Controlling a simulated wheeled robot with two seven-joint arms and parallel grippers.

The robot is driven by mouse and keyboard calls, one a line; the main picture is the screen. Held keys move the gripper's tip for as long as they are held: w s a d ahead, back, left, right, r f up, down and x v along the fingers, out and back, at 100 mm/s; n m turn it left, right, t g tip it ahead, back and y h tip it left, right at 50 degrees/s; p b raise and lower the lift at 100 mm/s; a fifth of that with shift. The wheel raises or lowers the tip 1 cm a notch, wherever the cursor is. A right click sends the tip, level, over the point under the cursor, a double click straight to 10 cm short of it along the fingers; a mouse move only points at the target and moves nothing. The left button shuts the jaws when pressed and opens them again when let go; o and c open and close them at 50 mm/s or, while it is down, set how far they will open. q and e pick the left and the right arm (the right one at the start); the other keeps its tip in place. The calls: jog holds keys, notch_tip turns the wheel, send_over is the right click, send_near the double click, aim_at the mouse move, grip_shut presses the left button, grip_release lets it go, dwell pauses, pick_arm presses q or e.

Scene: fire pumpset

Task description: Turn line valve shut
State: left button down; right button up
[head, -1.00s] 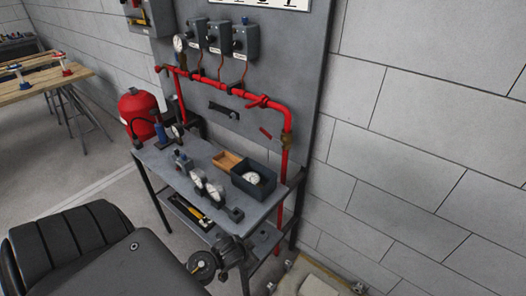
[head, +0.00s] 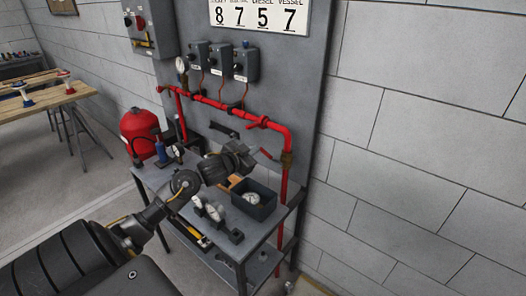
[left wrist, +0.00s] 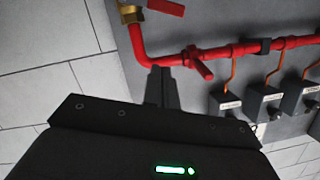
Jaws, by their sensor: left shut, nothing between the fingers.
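A red pipe (head: 213,101) runs across the grey panel and bends down at the right. A valve with a red handle (head: 257,122) sits on its horizontal run; the handle also shows in the left wrist view (left wrist: 200,64). A brass valve body (head: 286,160) is on the down pipe, with a red lever (head: 266,154) near it; the brass shows at the top of the left wrist view (left wrist: 131,14). I cannot tell which is the line valve. My left gripper (head: 243,150) is above the bench, before the panel. Its fingers (left wrist: 161,72) are shut and empty, appearing just beside the pipe-run handle.
The bench (head: 265,230) carries gauges (head: 213,211) and a dark open box (head: 255,210). Switch boxes (head: 220,63) hang above the pipe. A red tank (head: 141,132) stands left of the bench. The block wall at the right is bare.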

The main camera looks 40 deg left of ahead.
pick_arm(q)
jog(key=p, duration=0.2)
send_over(264, 150)
jog(key=s+d, duration=0.2)
jog(key=d, duration=0.1)
jog(key=f, duration=0.2)
jog(key=shift+s+a+f+p, duration=0.1)
jog(key=shift+a+f+p, duration=0.1)
jog(key=shift+f, duration=0.45)
jog(key=shift+w+a+f+p, duration=0.1)
jog(key=shift+a+f+p, duration=0.15)
jog(key=shift+f, duration=0.4)
jog(key=shift+s+a+f+p, duration=0.1)
jog(key=shift+a+f+p, duration=0.1)
jog(key=shift+f, duration=0.45)
